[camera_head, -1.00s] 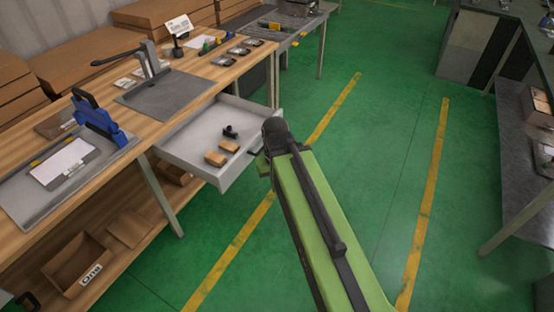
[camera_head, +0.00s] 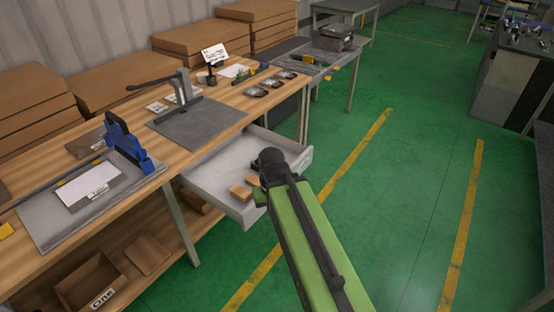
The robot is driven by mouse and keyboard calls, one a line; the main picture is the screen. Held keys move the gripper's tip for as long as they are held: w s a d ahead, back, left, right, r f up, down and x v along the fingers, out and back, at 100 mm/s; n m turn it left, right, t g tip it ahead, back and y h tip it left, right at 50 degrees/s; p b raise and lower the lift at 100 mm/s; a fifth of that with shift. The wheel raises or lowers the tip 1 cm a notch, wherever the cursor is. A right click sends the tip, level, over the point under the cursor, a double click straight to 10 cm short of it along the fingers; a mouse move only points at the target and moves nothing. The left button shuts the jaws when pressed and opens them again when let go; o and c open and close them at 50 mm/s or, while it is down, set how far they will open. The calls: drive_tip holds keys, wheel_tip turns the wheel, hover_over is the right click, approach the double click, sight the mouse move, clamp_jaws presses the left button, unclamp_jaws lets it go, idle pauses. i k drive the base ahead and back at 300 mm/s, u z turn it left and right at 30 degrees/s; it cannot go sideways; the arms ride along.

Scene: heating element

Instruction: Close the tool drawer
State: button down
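The tool drawer (camera_head: 212,178) is a light grey box pulled out from under the wooden workbench (camera_head: 160,140). Two small brown blocks (camera_head: 241,191) lie in it near its front. The green arm with a dark joint at its tip reaches up to the drawer's front and covers part of the drawer and its front panel. My gripper's fingers are hidden behind the arm's end; only a small green piece shows beside the drawer front. I cannot tell whether it touches the drawer, or whether it is open or shut.
On the bench are a grey plate with a lever tool (camera_head: 195,125), a blue clamp tool on a tray (camera_head: 125,145) and cardboard boxes (camera_head: 125,85). An open box (camera_head: 92,285) stands on the lower shelf. The green floor (camera_head: 400,200) right of the drawer is clear.

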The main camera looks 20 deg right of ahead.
sight(211, 178)
drive_tip(key=u, duration=0.45)
drive_tip(key=i, duration=1.05)
drive_tip(key=u, duration=0.35)
